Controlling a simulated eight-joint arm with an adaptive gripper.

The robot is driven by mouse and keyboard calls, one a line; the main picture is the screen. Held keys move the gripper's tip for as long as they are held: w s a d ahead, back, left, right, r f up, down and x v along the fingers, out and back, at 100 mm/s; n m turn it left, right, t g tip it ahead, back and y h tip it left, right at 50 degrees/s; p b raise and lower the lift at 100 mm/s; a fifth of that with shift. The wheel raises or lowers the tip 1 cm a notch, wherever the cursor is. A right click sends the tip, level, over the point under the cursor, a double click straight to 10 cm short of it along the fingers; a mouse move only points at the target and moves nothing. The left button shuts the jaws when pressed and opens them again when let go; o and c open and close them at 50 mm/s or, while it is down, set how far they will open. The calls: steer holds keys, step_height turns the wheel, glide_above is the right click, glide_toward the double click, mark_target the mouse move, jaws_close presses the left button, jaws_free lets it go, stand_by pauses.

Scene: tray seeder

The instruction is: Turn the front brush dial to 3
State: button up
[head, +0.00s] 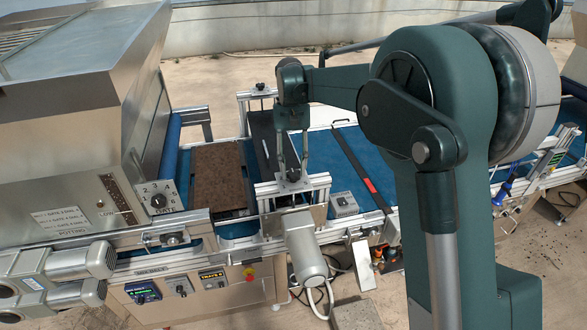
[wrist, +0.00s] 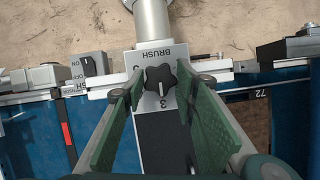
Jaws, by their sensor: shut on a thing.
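The front brush dial is a black star-shaped knob (wrist: 160,80) on a pale plate (wrist: 158,54) marked BRUSH, which reads upside down in the wrist view. A pale mark on the knob points down in that view, toward the printed 3. Other numbers on the plate are mostly hidden by the fingers. In the head view the dial (head: 294,174) is a small dark knob on top of the crossbar over the belt. My gripper (head: 293,172) reaches down from above with one finger on each side of it.
A grey ON/OFF switch box (wrist: 93,66) sits beside the crossbar; it also shows in the head view (head: 344,204). A grey motor (head: 305,248) hangs in front. A soil-filled tray (head: 217,168) and the GATE dial (head: 158,201) are to the left.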

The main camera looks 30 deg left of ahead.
stand_by(0.5)
steer(key=o, duration=0.9)
steer(key=shift+a+r, duration=0.1)
steer(key=shift+r, duration=0.05)
steer(key=shift+v, duration=5.85)
